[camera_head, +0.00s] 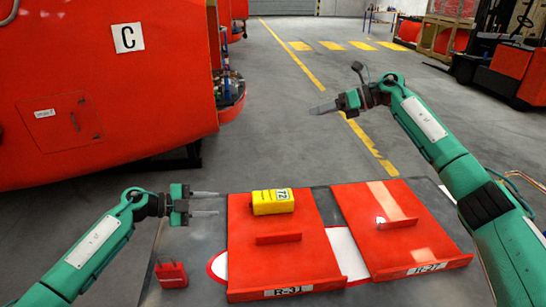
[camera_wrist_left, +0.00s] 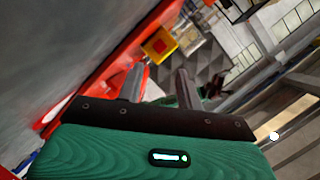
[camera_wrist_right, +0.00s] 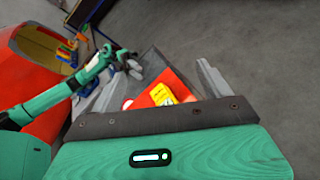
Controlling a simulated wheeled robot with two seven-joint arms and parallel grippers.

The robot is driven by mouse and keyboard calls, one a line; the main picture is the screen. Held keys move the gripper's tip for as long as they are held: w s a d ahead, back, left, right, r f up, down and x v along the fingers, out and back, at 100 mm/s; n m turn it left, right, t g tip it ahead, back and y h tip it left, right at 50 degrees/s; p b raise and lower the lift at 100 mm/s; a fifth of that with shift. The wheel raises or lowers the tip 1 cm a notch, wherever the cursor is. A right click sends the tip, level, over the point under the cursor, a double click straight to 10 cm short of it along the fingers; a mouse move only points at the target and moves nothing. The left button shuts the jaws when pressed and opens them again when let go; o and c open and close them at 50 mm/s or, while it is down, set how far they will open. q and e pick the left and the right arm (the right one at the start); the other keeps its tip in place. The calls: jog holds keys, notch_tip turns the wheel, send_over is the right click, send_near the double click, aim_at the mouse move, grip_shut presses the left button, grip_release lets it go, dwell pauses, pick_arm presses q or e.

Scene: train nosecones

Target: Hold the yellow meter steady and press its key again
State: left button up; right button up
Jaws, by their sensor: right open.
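The yellow meter (camera_head: 272,202) lies on the far part of the left red panel (camera_head: 275,262), its "T2" label towards its right end. It also shows in the left wrist view (camera_wrist_left: 158,46), beyond the fingers, with a red patch on its facing side, and in the right wrist view (camera_wrist_right: 162,95). I cannot make out its key. My left gripper (camera_head: 206,204) is open and empty, just left of the meter and apart from it, fingers pointing towards it. My right gripper (camera_head: 322,108) is open, raised well beyond the table and away from the meter.
The right red panel (camera_head: 405,245) lies beside the left one; each has an upright red ridge. A red padlock-like block (camera_head: 172,274) sits at the table's front left. A big red nosecone (camera_head: 150,90) stands behind at left.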

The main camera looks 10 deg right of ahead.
jog(key=s+a+f+n+g+h, duration=0.2)
jog(key=a+f+h, duration=0.1)
jog(key=a, duration=0.3)
jog(key=s+a+f+n+g+h, duration=0.1)
jog(key=a+f+n+g+h, duration=0.15)
jog(key=a, duration=0.25)
jog(key=n+h, duration=0.4)
jog(key=h, duration=0.3)
send_over(273, 196)
notch_tip(273, 196, down, 4)
notch_tip(273, 196, down, 14)
jog(key=shift+w+r, duration=0.15)
jog(key=shift+r, duration=0.1)
jog(key=c, duration=1.3)
pick_arm(q)
jog(key=shift+f, duration=0.1)
jog(key=shift+c, duration=0.5)
